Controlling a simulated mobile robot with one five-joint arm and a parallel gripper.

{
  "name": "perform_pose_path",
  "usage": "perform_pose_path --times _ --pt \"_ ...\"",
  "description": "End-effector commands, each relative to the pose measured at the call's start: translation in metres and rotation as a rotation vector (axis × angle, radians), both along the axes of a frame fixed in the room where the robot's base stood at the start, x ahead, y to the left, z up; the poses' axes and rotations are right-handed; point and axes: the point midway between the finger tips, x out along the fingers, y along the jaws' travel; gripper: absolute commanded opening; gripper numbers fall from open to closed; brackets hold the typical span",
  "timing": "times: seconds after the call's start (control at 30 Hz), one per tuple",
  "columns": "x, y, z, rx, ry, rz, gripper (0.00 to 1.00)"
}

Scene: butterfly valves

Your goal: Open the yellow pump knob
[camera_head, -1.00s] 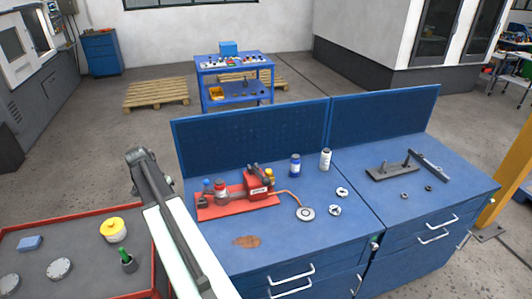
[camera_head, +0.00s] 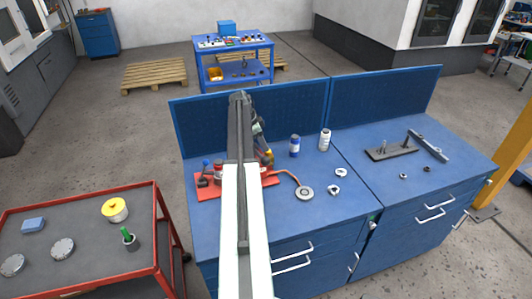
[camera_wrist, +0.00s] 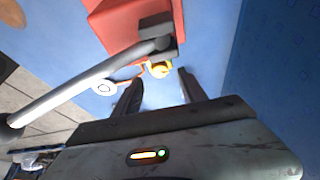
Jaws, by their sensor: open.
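The yellow knob (camera_wrist: 160,69) shows in the wrist view at the end of the red pump (camera_wrist: 112,28). It lies just beyond and between the fingertips of my gripper (camera_wrist: 157,82), which is open and empty; no contact shows. The pump's grey lever (camera_wrist: 85,82) with its dark bracket runs close by on the left. In the head view my arm hides most of the pump. My gripper is mostly hidden there.
The pump stands on a blue workbench (camera_head: 310,220) with a blue back panel (camera_head: 300,112) behind. A red cart (camera_head: 100,255) is at left.

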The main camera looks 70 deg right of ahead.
Motion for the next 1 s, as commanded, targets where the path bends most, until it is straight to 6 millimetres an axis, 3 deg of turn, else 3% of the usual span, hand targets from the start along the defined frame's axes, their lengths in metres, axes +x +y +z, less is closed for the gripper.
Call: perform_pose_path --times 0.03,0.17,0.47,0.5,0.67,0.83,1.0 --pt "-0.003 -0.003 -0.019 0.000 0.000 -0.001 0.49" --pt "-0.008 -0.007 -0.037 0.000 0.000 0.000 0.49" --pt "-0.011 -0.009 -0.038 0.000 0.000 0.002 0.49" --pt "-0.011 -0.009 -0.038 0.000 0.000 0.002 0.47" --pt "-0.011 -0.009 -0.038 0.000 0.000 0.002 0.02" --pt "-0.011 -0.008 -0.038 0.000 -0.001 0.027 0.00" --pt "-0.013 -0.005 -0.038 -0.001 -0.002 0.194 0.00"
